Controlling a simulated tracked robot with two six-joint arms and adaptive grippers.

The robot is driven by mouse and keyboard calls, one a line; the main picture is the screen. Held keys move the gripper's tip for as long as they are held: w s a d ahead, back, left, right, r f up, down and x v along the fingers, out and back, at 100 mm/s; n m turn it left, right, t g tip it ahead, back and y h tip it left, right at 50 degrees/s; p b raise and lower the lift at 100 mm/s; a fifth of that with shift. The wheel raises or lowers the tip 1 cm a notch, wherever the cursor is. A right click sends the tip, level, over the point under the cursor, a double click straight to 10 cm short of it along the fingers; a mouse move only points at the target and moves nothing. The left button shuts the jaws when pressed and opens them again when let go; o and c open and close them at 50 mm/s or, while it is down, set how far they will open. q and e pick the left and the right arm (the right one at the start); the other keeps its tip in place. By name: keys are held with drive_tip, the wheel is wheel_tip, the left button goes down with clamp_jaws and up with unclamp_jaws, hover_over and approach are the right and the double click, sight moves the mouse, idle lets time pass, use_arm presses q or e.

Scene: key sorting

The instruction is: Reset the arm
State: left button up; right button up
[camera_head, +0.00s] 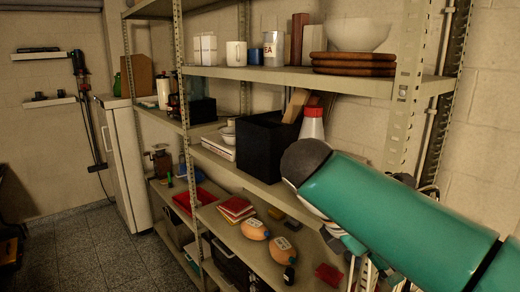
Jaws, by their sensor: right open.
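My right arm (390,215), with teal covers and a dark rounded joint, reaches in from the right edge and crosses in front of the metal shelf unit. My right gripper (372,272) shows only in part below the arm, near the lower right, and is open. I see nothing held in it. Much of it is hidden behind the teal link. My left arm and left gripper are out of view. No key can be made out.
The metal shelf (300,77) holds cups, a bowl and boards. Below are a black box (265,148), a red-capped white bottle (312,124), and two orange rounded objects, one nearer (284,250). A white cabinet (125,165) stands left. The tiled floor (95,250) is largely clear.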

drive_tip(key=w+a+f+m+g+y, duration=0.1)
drive_tip(key=w+a+f+m+y, duration=0.15)
drive_tip(key=f, duration=1.35)
drive_tip(key=w+a+f+m+g+y, duration=0.1)
drive_tip(key=a+f+y, duration=0.2)
drive_tip(key=f, duration=1.2)
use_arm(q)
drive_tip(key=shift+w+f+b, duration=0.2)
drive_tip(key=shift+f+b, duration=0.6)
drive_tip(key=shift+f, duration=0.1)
use_arm(e)
drive_tip(key=s+a+f+m+y, duration=0.1)
drive_tip(key=s+f+m+y, duration=0.2)
drive_tip(key=s+f+m, duration=0.6)
drive_tip(key=s+f+m+t+y, duration=0.1)
drive_tip(key=s+f+m+y, duration=0.2)
drive_tip(key=s+f+m, duration=0.6)
drive_tip(key=d+x, duration=0.1)
drive_tip(key=x, duration=0.4)
drive_tip(key=shift+s+f, duration=0.2)
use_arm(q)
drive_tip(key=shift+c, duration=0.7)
use_arm(e)
drive_tip(key=shift+c, duration=0.8)
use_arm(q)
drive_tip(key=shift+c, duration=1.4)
use_arm(e)
drive_tip(key=shift+c, duration=0.9)
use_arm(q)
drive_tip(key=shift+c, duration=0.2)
